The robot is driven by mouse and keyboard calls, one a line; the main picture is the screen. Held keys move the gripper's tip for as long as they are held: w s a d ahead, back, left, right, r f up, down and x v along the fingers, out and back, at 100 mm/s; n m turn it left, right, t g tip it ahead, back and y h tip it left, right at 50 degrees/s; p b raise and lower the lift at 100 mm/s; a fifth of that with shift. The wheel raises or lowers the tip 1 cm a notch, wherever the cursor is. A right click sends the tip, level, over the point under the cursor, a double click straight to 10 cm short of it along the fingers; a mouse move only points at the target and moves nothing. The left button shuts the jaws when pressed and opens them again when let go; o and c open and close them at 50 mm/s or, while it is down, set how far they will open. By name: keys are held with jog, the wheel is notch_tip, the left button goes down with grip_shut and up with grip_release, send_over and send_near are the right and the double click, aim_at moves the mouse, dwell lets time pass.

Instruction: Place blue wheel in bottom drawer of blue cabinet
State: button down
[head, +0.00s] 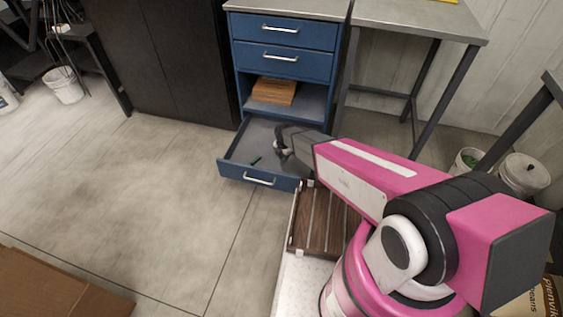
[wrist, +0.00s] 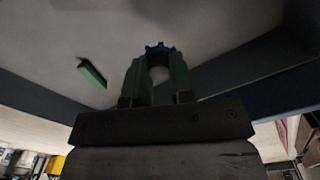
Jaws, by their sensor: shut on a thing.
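The blue cabinet (head: 284,57) stands at the back with its bottom drawer (head: 243,177) pulled open. My gripper (head: 281,150) reaches into the space of this drawer from the right. In the wrist view, my gripper (wrist: 157,75) has two green fingers shut on the blue wheel (wrist: 160,48), whose toothed rim shows past the fingertips. The drawer's pale floor and dark walls surround the wheel there. I cannot tell whether the wheel touches the floor. In the head view the wheel is hidden by my gripper.
A small green block (head: 256,160) lies in the drawer, left of my gripper; it also shows in the wrist view (wrist: 92,72). A brown wooden stack (head: 274,91) lies on the open shelf above. A grey table (head: 420,22) stands to the right.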

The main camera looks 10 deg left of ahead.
aim_at(283, 168)
jog(key=shift+f, duration=3.45)
jog(key=shift+f, duration=0.15)
jog(key=c, duration=1)
grip_release()
